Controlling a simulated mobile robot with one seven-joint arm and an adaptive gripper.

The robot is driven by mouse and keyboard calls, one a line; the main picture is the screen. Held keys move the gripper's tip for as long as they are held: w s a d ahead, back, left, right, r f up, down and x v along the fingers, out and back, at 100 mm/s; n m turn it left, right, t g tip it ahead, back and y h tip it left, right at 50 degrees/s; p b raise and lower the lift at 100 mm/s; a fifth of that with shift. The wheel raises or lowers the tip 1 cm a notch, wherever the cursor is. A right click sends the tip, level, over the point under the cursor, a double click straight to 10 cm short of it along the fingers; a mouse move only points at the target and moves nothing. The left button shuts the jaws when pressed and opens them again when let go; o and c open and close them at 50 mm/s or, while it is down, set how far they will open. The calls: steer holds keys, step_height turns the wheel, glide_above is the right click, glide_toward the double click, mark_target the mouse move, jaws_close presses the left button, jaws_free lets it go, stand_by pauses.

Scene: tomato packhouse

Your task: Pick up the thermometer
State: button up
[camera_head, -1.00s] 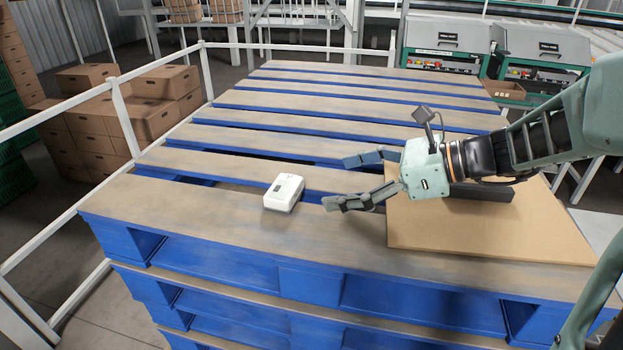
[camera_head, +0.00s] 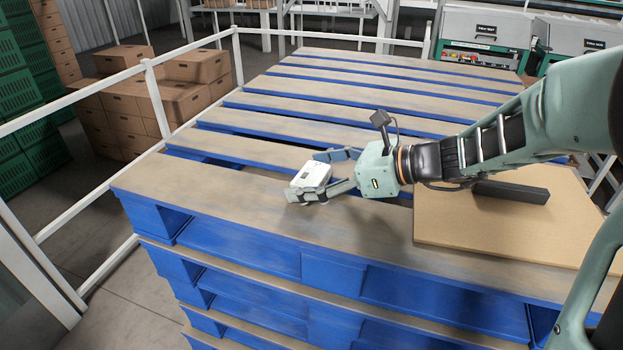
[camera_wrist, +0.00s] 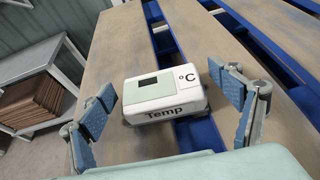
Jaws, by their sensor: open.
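The thermometer (camera_head: 310,178) is a small white box lying on the top boards of the blue pallet stack. In the wrist view the thermometer (camera_wrist: 166,92) shows a dark display, "°C" and "Temp" lettering. My gripper (camera_head: 326,175) is open around it, one finger on its far side and one on its near side. In the wrist view the gripper's fingers (camera_wrist: 168,112) stand to the left and right of the thermometer, with gaps visible on both sides. The near finger hides part of the thermometer in the head view.
The pallet (camera_head: 250,215) has wooden slats with gaps between them. A cardboard sheet (camera_head: 500,232) lies at right with a dark bar (camera_head: 511,191) on it. White railings (camera_head: 155,97) run along the left side. Brown boxes (camera_head: 120,105) and green crates (camera_head: 22,120) stand beyond.

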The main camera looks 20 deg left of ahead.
steer(key=shift+c, duration=0.4)
steer(key=c, duration=1.2)
steer(key=shift+c, duration=0.2)
steer(key=shift+r, duration=0.15)
